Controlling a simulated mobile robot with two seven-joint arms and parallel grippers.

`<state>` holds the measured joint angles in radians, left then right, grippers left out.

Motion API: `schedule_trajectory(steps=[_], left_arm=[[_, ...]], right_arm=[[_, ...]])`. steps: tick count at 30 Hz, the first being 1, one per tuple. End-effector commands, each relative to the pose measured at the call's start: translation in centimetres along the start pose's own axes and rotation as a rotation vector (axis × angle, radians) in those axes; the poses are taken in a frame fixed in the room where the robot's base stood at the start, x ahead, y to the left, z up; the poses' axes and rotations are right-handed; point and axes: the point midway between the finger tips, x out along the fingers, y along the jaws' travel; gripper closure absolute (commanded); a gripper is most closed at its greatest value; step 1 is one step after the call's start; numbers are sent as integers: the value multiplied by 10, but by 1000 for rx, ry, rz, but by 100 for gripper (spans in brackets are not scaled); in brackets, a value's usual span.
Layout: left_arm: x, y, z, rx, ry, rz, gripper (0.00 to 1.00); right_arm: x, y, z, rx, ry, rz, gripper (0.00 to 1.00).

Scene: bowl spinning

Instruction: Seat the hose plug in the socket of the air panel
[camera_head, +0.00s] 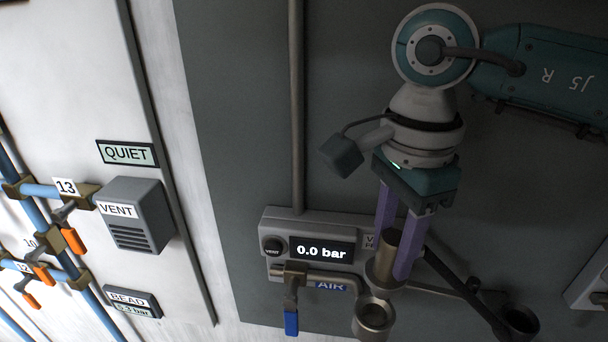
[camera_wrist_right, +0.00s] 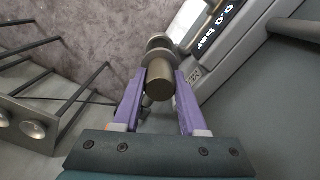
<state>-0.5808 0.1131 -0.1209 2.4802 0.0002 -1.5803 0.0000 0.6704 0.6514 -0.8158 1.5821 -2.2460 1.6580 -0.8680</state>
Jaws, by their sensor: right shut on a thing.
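My right gripper (camera_head: 396,262) has purple fingers pointing down. It is shut on the hose plug (camera_head: 383,272), a bronze-grey cylinder with a wider collar. In the right wrist view, the plug (camera_wrist_right: 160,84) sits between the two fingers (camera_wrist_right: 160,98). The air panel (camera_head: 277,222) is a grey box with a display reading 0.0 bar. Its socket (camera_head: 372,318), a round metal cup with an open mouth, is at the end of a pipe below the panel. The plug is just above the socket in the head view and looks apart from it. My left gripper is not in view.
A blue-handled valve (camera_head: 291,320) hangs left of the socket. A dark cup (camera_head: 520,322) on black bars stands at the lower right. A grey VENT box (camera_head: 140,222) and blue pipes are on the left wall. A grey box edge (camera_head: 592,285) shows at far right.

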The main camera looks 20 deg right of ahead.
Motion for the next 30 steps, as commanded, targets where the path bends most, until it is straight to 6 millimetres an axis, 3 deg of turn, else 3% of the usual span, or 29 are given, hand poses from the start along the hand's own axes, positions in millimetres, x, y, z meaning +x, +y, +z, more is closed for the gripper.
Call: schedule_trajectory(steps=[21, 30], left_arm=[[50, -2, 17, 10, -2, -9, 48], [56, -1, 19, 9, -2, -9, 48]], right_arm=[[61, 0, 0, 0, 0, -1, 100], [67, 0, 0, 0, -1, -1, 100]])
